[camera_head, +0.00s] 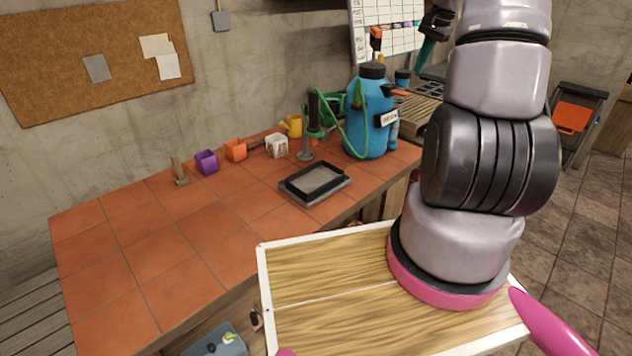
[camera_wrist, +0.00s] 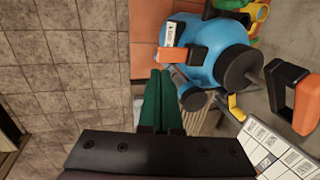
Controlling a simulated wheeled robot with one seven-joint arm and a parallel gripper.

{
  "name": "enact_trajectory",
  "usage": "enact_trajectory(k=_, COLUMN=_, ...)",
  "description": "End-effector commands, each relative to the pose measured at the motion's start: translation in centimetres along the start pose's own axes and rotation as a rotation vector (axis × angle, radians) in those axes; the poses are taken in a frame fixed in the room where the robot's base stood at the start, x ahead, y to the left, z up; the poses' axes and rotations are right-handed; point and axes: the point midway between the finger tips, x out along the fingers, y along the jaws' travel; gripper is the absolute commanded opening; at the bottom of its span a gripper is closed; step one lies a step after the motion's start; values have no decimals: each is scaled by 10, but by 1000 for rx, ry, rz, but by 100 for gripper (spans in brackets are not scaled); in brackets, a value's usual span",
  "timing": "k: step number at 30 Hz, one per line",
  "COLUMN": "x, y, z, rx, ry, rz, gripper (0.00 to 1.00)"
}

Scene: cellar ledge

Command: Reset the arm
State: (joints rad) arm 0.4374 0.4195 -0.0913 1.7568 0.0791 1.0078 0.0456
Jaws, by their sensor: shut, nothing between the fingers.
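My arm rises at the right of the head view and is folded upward. My gripper (camera_head: 424,60) is high up near the top edge, its green fingers pointing down and left. In the wrist view the two green fingers of my gripper (camera_wrist: 160,76) lie together, with nothing between them. The blue sprayer tank (camera_head: 367,118) stands on the tiled ledge to the left of my arm. It also shows beyond my fingertips in the wrist view (camera_wrist: 212,52), apparently apart from them.
The tiled ledge (camera_head: 130,245) runs along the wall. It bears a black tray (camera_head: 314,183), a purple pot (camera_head: 206,162), an orange pot (camera_head: 235,149) and a white pot (camera_head: 277,145). Its front left is clear. An orange-seated folding chair (camera_head: 573,118) stands at right.

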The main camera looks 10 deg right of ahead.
Motion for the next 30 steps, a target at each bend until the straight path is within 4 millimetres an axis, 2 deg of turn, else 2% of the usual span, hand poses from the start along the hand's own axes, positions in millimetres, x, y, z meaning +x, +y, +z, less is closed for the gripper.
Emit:
enact_trajectory(k=6, x=-5, y=-3, z=5, rx=-9, ry=4, rz=-4, gripper=0)
enact_trajectory(k=8, x=-14, y=-8, z=14, rx=-26, ry=11, rz=-11, gripper=0)
enact_trajectory(k=10, x=-31, y=-15, z=33, rx=-58, ry=23, rz=-25, gripper=0)
enact_trajectory(k=14, x=-75, y=-30, z=88, rx=-152, ry=57, rz=-63, gripper=0)
enact_trajectory(k=15, x=-88, y=-32, z=108, rx=-184, ry=68, rz=-75, gripper=0)
enact_trajectory(k=19, x=-124, y=-32, z=170, rx=-286, ry=104, rz=-117, gripper=0)
enact_trajectory(k=24, x=-159, y=-16, z=248, rx=-420, ry=153, rz=-171, gripper=0)
enact_trajectory(k=30, x=-181, y=20, z=326, rx=-568, ry=211, rz=-237, gripper=0)
